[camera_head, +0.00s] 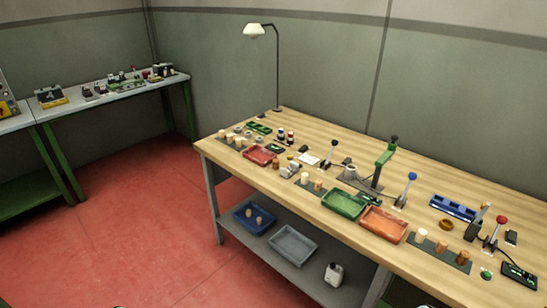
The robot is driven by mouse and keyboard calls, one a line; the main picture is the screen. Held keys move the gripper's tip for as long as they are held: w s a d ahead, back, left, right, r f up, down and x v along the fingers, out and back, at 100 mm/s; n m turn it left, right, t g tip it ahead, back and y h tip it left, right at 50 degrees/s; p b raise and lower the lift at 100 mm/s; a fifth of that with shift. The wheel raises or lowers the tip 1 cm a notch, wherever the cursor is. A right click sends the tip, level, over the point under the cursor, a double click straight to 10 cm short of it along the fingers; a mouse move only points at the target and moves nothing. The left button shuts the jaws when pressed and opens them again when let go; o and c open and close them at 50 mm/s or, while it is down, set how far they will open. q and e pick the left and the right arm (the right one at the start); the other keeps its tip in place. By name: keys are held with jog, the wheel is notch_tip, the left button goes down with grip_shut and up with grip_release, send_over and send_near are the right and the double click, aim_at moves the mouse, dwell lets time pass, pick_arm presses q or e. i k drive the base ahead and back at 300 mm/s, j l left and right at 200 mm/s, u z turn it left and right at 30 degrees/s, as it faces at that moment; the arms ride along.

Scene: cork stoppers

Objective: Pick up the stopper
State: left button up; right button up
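Several cork stoppers stand on the long wooden workbench (300,207). One group, with a pale stopper (422,235) and darker brown ones (463,257), is on a dark mat (451,262) at the right front. Another group, with a pale stopper (304,178) and a brown stopper (318,184), is near the middle front edge. More stoppers (222,133) stand on a mat at the far left end. Small brown pieces (259,221) lie in the blue tray below. I cannot tell which stopper is meant. Neither gripper shows clearly; no stopper is seen held.
Red (261,155), green (345,203) and orange (385,224) trays sit along the bench. A green lever press (383,160), smaller lever tools and a tall lamp (277,70) stand behind. The shelf below holds a blue tray (243,224), grey tray (292,244) and white bottle (334,275). Red floor is clear.

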aim_at(276, 162)
jog(key=i+j+z, duration=0.2)
jog(key=i+j, duration=0.65)
jog(key=j, duration=0.15)
